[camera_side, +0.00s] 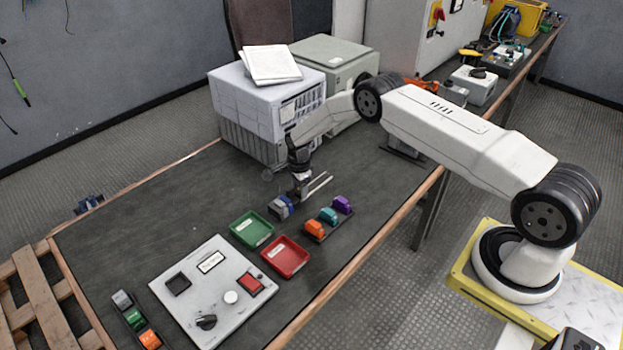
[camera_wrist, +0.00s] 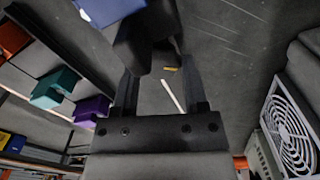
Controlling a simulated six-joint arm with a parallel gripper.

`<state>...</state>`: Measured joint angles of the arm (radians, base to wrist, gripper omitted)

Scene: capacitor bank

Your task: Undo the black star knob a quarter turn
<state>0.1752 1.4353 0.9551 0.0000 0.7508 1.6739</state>
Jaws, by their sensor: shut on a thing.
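My gripper (camera_side: 301,190) points down at the middle of the table, just right of a small blue and grey block (camera_side: 281,208). In the wrist view my gripper (camera_wrist: 163,62) has its two fingers around a dark, faceted piece, which I take for the black star knob (camera_wrist: 143,48). The knob's lobes and angle are too dark to read. The blue part (camera_wrist: 108,8) of the block lies just beyond it at the top edge. In the side view the fingertips are small and the knob cannot be made out.
A rack with orange, teal (camera_side: 328,215) and purple blocks stands close right of the gripper. Green (camera_side: 251,243) and red (camera_side: 285,270) trays lie in front. A panel (camera_side: 195,285) with a black rotary switch (camera_side: 206,322) is at front left. A grey cabinet (camera_side: 262,110) stands behind.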

